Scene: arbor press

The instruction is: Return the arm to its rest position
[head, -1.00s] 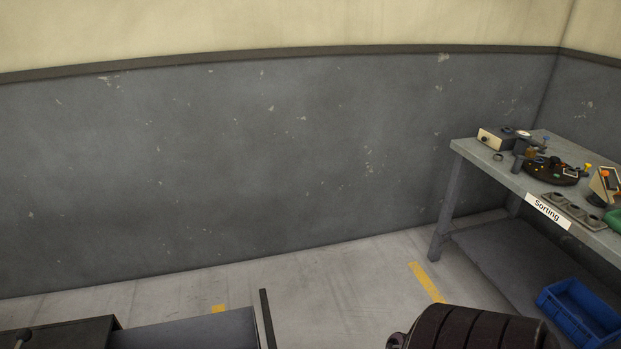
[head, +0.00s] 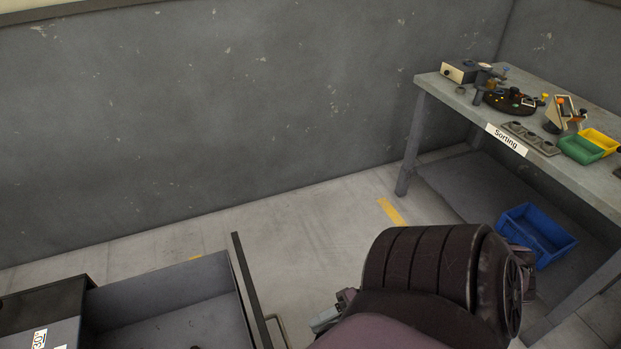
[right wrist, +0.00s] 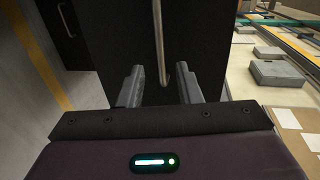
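My right arm reaches in from the bottom of the head view, and part of the right gripper (head: 326,316) shows beside its dark forearm, near the drawer handle (head: 275,328). In the right wrist view the right gripper (right wrist: 160,78) has its two grey fingers spread apart, with nothing held. The metal handle bar (right wrist: 159,35) runs between them in the picture, in front of the dark drawer front (right wrist: 205,45). I cannot tell how far the fingers are from the bar. My left gripper is not in view.
An open drawer (head: 165,300) juts from a dark cabinet (head: 40,305) at lower left. The Sorting table (head: 560,165) stands right, bearing several small parts and bins, with a blue crate (head: 540,236) on its lower shelf. Bare floor lies between drawer and table.

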